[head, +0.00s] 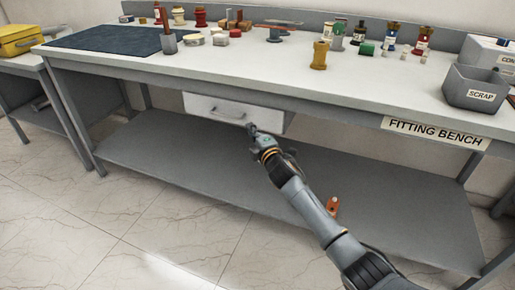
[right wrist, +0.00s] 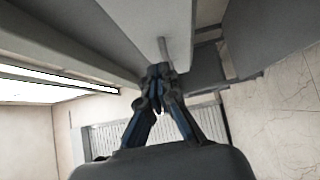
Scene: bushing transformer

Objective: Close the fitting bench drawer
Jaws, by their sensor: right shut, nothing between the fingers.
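The fitting bench drawer (head: 207,104) has a pale front with a dark bar handle (head: 229,115) and hangs under the bench top. It appears to stick out a little past the bench's front edge. My right gripper (head: 251,129) is shut and empty at the lower right part of the drawer front. In the right wrist view its fingertips (right wrist: 158,72) are together, close to the pale drawer (right wrist: 150,25) and the end of a grey bar. I cannot tell whether they touch it. My left gripper is not in view.
The fitting bench (head: 345,92) carries bottles, bushings and small blocks, a dark mat (head: 105,39) at left and a scrap bin (head: 475,87) at right. An orange part (head: 333,206) lies on the lower shelf (head: 180,160). The floor in front is clear.

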